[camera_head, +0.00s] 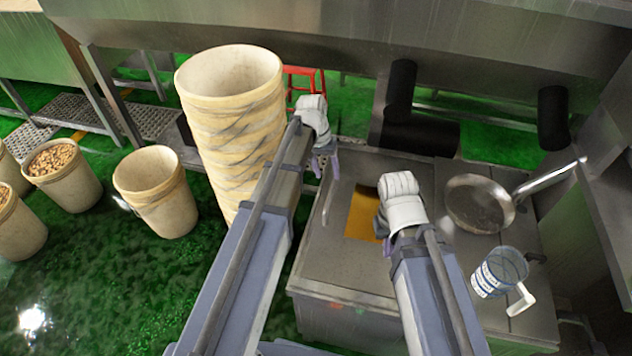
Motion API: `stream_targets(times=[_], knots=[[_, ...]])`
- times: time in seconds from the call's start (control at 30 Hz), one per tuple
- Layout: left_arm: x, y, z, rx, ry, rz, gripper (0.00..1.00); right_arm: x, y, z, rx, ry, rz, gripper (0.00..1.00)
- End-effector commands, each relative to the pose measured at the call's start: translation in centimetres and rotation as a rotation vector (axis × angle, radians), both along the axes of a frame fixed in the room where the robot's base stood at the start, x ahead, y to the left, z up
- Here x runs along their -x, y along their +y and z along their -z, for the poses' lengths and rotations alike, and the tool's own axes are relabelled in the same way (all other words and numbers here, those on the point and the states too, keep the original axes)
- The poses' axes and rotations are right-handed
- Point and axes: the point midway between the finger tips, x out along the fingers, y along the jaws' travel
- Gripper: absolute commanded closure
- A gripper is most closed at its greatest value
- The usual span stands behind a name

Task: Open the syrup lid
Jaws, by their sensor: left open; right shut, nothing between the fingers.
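A steel cabinet (325,265) stands in front of me with a flat metal top. An orange-brown patch (362,215) shows in its top, partly hidden by my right wrist; I cannot tell whether it is syrup in an opening or a coloured plate. A slim handle-like bar (327,210) is at the top's left side. I cannot clearly make out a separate lid. My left gripper (323,163) is open above the cabinet's back left corner, with no visible contact. My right gripper (386,246) is shut and empty over the cabinet's middle, mostly hidden by its own wrist.
A steel pan (475,205) and a measuring jug (499,272) sit on the right of the top. A tall stack of buckets (235,130) stands left of my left arm. An empty bucket (157,190) is further left. Dark rollers (420,134) and a steel machine hang behind.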

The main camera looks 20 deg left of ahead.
Motion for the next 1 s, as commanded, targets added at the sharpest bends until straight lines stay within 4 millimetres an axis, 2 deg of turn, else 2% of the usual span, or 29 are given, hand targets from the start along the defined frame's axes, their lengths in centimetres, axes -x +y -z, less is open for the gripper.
stream_targets(times=[0.37,1.0], knots=[[-0.1,0.0,0.7,0.002,-0.001,-0.002,0.43,0.0,0.0,0.8,0.0,0.0,0.0,1.0],[-0.1,-1.3,7.5,0.002,-0.001,-0.001,0.43,0.0,0.0,7.5,0.0,0.0,-0.001,1.0]])
